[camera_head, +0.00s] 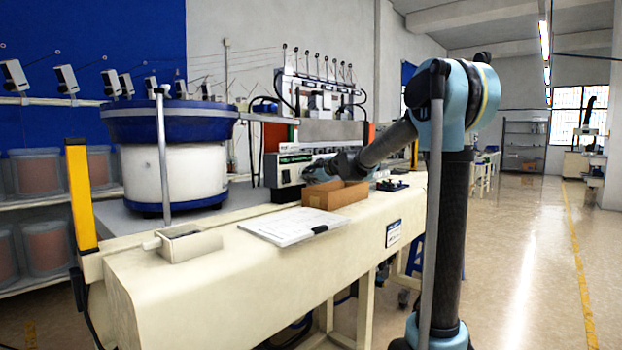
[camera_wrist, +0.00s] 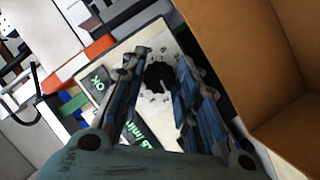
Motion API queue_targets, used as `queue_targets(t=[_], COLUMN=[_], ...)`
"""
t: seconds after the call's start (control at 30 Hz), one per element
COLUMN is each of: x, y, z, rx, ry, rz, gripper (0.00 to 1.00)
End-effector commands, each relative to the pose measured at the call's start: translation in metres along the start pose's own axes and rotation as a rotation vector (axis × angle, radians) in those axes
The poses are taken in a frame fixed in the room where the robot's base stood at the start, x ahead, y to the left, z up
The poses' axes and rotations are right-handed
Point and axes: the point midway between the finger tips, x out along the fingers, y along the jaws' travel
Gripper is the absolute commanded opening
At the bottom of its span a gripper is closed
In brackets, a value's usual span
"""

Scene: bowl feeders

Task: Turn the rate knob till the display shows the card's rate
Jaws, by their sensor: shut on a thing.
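The black rate knob (camera_wrist: 158,77) sits on a pale dial face with dark marks around it in the wrist view. My gripper (camera_wrist: 163,66) has a finger on either side of the knob and is shut on it. In the head view my gripper (camera_head: 318,172) is at the front of the control box (camera_head: 283,170). The dark display (camera_wrist: 134,128) shows green characters ending in "/min", its number hidden by a finger. A second dark screen (camera_wrist: 97,84) reads "OK". I cannot make out a card with a rate.
An open brown cardboard box (camera_head: 335,195) stands just below my gripper and fills the right of the wrist view. A clipboard with paper (camera_head: 290,226) lies on the cream bench (camera_head: 240,285). The blue-rimmed bowl feeder (camera_head: 168,122) stands at left.

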Motion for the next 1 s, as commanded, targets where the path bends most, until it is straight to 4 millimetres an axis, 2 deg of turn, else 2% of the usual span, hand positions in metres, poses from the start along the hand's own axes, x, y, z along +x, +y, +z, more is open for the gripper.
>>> queue_targets(t=[0.37,1.0], x=[0.0004,0.0011], y=[0.0005,0.0052], z=[-0.0006,0.0013], rx=[0.126,0.669], ry=[0.001,0.000], rz=[-0.054,-0.277], gripper=[0.05,0.05])
